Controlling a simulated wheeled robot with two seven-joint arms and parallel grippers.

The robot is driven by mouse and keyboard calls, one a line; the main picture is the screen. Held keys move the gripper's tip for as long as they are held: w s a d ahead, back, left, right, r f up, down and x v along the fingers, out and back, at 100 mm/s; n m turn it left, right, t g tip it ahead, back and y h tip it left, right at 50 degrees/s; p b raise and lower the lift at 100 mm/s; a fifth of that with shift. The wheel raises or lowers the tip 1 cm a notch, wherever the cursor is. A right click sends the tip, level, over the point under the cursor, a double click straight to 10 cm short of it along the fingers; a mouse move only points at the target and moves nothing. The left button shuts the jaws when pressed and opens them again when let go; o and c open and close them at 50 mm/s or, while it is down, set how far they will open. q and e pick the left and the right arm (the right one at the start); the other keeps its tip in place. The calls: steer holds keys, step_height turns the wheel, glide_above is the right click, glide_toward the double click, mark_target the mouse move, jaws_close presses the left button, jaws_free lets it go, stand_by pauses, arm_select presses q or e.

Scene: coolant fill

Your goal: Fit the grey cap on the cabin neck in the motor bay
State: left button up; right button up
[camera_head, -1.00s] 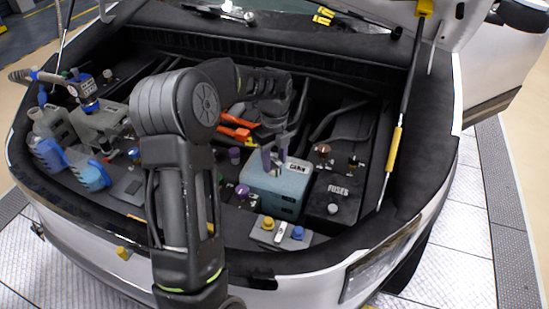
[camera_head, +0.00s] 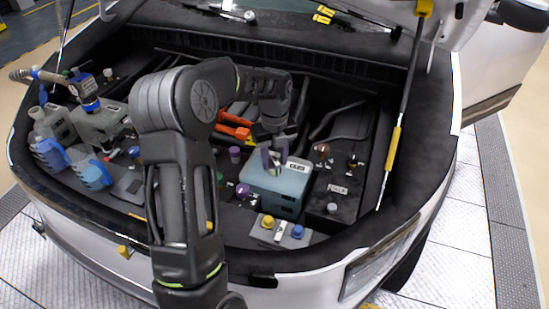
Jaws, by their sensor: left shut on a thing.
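The pale blue cabin tank (camera_head: 276,187), with a label on top, sits in the motor bay right of my arm. My left gripper (camera_head: 274,163) points down over the tank's top, at its back left. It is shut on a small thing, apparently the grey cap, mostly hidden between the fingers. The cabin neck is hidden behind the fingers, so I cannot tell whether the cap touches it. My right gripper is not in view.
A small plate with a yellow cap (camera_head: 267,221) and a blue cap (camera_head: 297,231) lies in front of the tank. A black fuse box (camera_head: 335,205) stands right of it. Bottles with blue fluid (camera_head: 92,174) stand at the left. The raised hood's strut (camera_head: 393,148) rises at the right.

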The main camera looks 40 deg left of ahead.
mark_target(274, 158)
arm_select(q)
steer(key=shift+s+f, duration=0.1)
steer(key=o, duration=1.1)
steer(key=shift+r+b, duration=0.55)
steer(key=shift+r, duration=3.4)
